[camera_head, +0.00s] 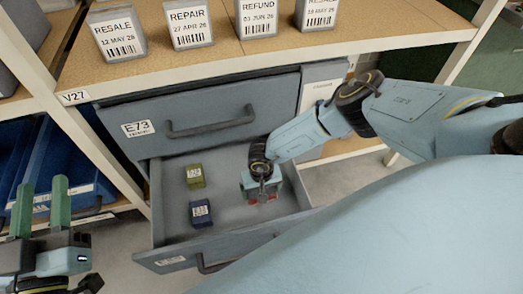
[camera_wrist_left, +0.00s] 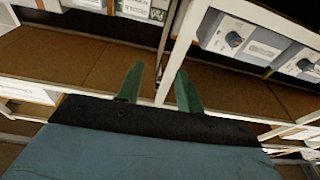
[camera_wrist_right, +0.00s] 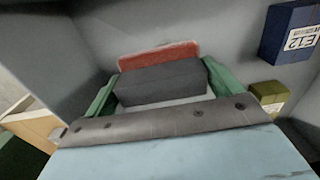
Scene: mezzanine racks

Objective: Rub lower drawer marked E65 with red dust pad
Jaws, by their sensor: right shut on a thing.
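The lower drawer (camera_head: 160,215) is pulled open below the shut upper drawer (camera_head: 225,112) marked E73. The label on the lower drawer's front is too small to read. My right gripper (camera_head: 262,188) reaches down inside the lower drawer. It is shut on the dust pad (camera_wrist_right: 160,80), which has a dark grey block and a red pad face. The red face also shows low in the drawer in the head view; whether it touches the floor I cannot tell. My left gripper (camera_head: 41,208) is open and empty at the far left, outside the drawer.
In the drawer are a green box (camera_head: 195,175) and a blue box (camera_head: 201,213) marked E12, left of my right gripper. Several grey labelled boxes (camera_head: 190,22) stand on the shelf above. Blue bins (camera_head: 75,170) sit at the left behind a white rack post (camera_head: 85,150).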

